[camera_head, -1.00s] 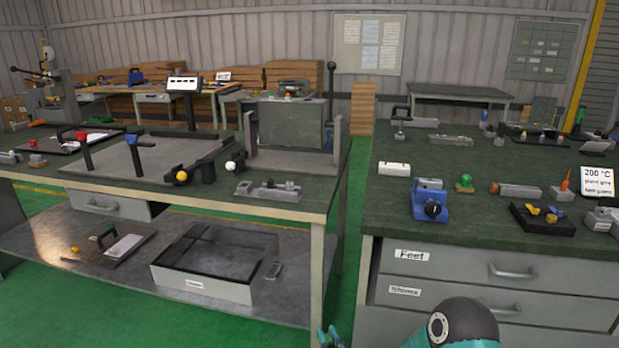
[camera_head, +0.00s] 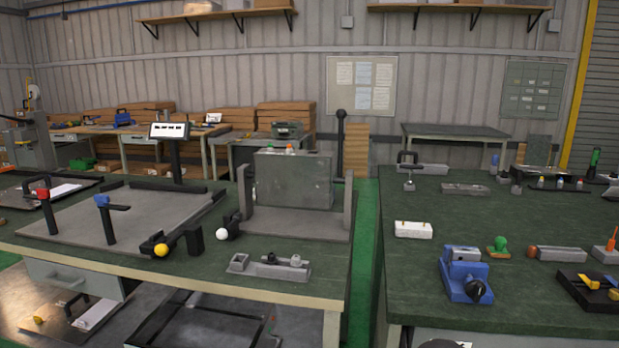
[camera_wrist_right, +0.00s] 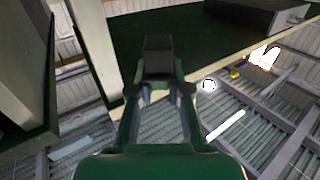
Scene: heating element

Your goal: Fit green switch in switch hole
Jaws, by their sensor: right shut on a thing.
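My right gripper (camera_wrist_right: 158,80) shows in the right wrist view, with its fingers close together at a dark blocky shape. I cannot tell whether that is the green switch. I cannot make out a switch hole. My left gripper is in neither view.
The left bench (camera_head: 205,268) carries a frame with red and blue clamps, yellow and white balls and a grey fixture (camera_head: 268,266). The right bench (camera_head: 400,272) holds a blue vice (camera_head: 464,275), a green knob (camera_head: 500,246) and a white block (camera_head: 413,229). A gap separates the benches.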

